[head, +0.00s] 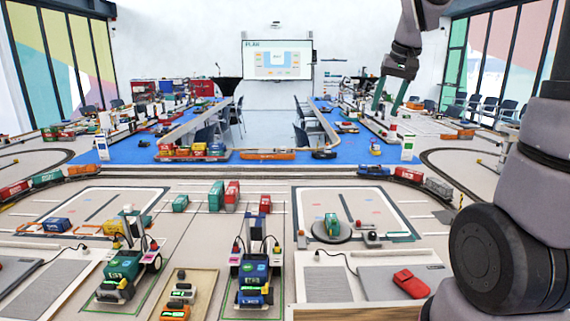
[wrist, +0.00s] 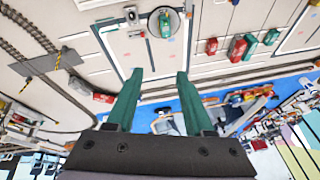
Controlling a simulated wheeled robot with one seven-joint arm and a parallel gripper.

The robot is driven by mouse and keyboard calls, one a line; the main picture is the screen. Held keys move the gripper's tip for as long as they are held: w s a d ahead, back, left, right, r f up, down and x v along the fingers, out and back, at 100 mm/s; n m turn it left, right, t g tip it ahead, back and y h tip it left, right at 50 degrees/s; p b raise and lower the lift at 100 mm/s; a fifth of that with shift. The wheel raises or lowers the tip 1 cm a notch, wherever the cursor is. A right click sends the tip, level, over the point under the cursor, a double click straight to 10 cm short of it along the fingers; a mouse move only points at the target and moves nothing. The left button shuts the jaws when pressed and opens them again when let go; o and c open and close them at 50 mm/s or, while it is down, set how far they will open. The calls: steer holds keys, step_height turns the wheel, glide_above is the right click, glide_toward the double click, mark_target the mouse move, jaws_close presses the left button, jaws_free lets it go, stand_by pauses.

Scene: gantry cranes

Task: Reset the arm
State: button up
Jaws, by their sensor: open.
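My gripper (head: 389,94) hangs from my raised arm at the upper right of the head view, high above the tables. Its two green fingers point down and are spread apart with nothing between them. In the wrist view my gripper (wrist: 155,74) shows the same two green fingers, open and empty. The wrist view looks down at the layout from above, upside down relative to the head view. My arm covers the right side of the head view and hides part of the table there.
Two wheeled model vehicles, one green (head: 122,270) and one blue (head: 253,280), stand at the front. A green block (head: 332,224) sits on a round grey plate (head: 345,235). A red item (head: 411,283) lies on a grey mat at right. The air around my gripper looks clear.

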steer(key=s+a+r+t, duration=0.1)
steer(key=s, duration=0.9)
steer(key=s+r+m+t, duration=0.1)
steer(key=s, duration=0.9)
steer(key=shift+s+a+r+t+y, duration=0.2)
steer(key=shift+s+a+t+y, duration=0.15)
steer(key=shift+s+t+y, duration=0.05)
stand_by(0.4)
